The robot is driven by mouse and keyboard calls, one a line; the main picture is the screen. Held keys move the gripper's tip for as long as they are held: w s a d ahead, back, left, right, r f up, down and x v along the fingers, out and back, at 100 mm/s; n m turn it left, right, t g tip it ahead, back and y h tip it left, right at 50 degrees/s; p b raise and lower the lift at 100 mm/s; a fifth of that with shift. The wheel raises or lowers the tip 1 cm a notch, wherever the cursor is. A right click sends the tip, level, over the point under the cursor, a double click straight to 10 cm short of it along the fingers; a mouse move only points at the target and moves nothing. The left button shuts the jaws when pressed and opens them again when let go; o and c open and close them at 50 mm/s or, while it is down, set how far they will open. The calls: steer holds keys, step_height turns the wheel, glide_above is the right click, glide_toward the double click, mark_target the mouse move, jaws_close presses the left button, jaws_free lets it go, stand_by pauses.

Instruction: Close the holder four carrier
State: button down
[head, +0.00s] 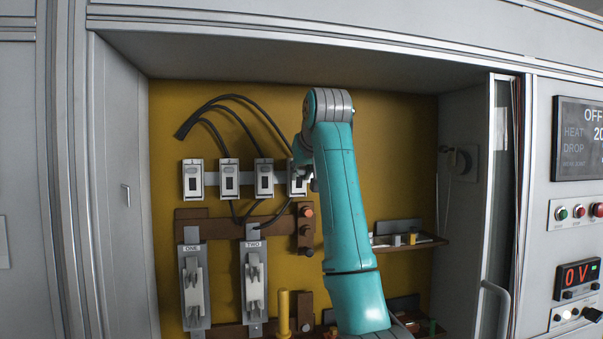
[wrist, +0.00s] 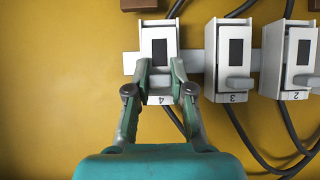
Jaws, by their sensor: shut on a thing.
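Holder four (wrist: 158,42) is a white block with a dark window, marked with an upside-down 4 in the wrist view. In the head view, holder four (head: 296,189) is the rightmost of the row, partly hidden by my arm. My gripper (wrist: 161,70) reaches it from below in the wrist view, its two fingers on either side of the carrier's lower part. It is shut on the carrier handle, which is mostly hidden between the fingers. I cannot tell how far the carrier is tilted. In the head view, my gripper (head: 303,162) is small and partly hidden.
Holder three (wrist: 234,45) and holder two (wrist: 300,50) stand close beside it, with black cables around them. A brown block with buttons (head: 306,229) is just below holder four. A shelf with small parts (head: 410,241) is at the right. Cabinet walls enclose the yellow panel.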

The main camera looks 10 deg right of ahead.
steer(key=shift+f, duration=0.1)
steer(key=c, duration=1)
jaws_free()
steer(key=shift+s+r, duration=0.3)
steer(key=v, duration=1.1)
steer(key=shift+s, duration=0.1)
